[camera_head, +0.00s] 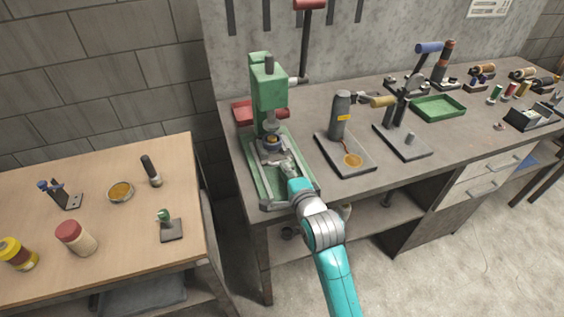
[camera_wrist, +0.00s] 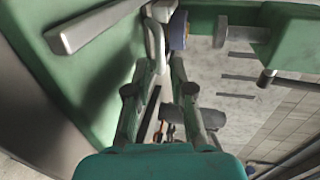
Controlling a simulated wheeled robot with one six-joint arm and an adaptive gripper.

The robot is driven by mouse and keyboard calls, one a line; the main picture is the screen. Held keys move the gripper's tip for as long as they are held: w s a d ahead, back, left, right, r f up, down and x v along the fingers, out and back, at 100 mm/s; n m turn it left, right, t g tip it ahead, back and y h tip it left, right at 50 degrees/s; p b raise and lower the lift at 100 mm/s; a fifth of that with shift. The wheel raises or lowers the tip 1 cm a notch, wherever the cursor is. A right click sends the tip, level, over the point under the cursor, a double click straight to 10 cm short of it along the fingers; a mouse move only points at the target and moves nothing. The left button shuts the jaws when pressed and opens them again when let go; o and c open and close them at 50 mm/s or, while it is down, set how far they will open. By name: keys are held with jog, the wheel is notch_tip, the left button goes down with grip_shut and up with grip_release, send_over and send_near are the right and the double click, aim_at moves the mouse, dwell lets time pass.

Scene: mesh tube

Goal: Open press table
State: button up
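The green press (camera_head: 268,88) stands at the left end of the grey workbench, with its green base and table (camera_head: 262,184) in front of its column. My gripper (camera_head: 284,163) is low over this base, just in front of the press head. In the wrist view my gripper (camera_wrist: 165,68) has its two fingers apart with a gap between them. A pale curved handle (camera_wrist: 155,42) on the press is right at the fingertips, close to the left finger. Whether a finger touches it I cannot tell. The press's round ram part (camera_wrist: 178,30) is just beyond.
A red-handled lever (camera_head: 305,40) rises behind the press. A grey device on a plate (camera_head: 342,120) and a lever tool (camera_head: 402,115) stand to the right. A wooden table (camera_head: 100,190) with jars and small tools is at left, across a gap.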

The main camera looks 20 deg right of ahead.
jog(key=shift+x, duration=2.65)
jog(key=shift+c, duration=0.2)
grip_shut()
